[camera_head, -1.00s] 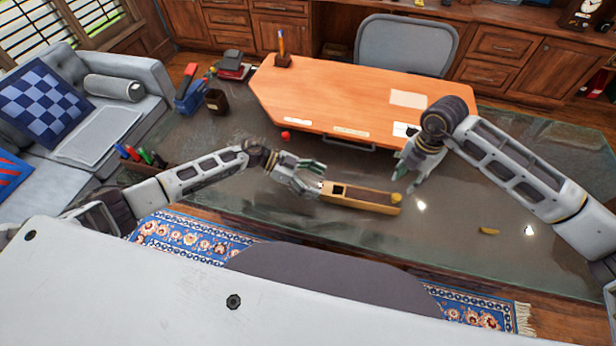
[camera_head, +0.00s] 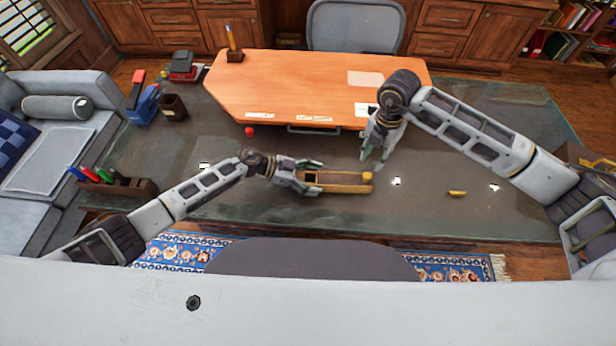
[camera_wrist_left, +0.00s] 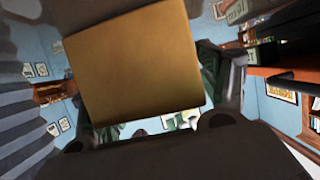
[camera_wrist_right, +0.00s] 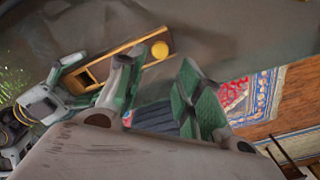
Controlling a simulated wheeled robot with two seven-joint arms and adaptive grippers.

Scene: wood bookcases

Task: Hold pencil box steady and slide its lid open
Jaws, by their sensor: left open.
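The wooden pencil box (camera_head: 346,188) lies on the glass desk, long side left to right in the head view. A dark opening shows near its left end; the brown lid (camera_wrist_right: 122,61) covers the part towards the round yellow knob (camera_head: 367,176) at the right end. My left gripper (camera_head: 317,178) is open, its fingers either side of the box's left end. The tan box also fills the middle of the left wrist view (camera_wrist_left: 130,70); contact cannot be told. My right gripper (camera_head: 371,165) is open and empty, near and above the knob end.
An orange desk pad (camera_head: 310,85) lies behind the box. A small red object (camera_head: 249,132) is at its front edge. A yellow piece (camera_head: 457,193) lies to the right. A pen tray (camera_head: 115,183) stands at left. The glass right of the box is mostly clear.

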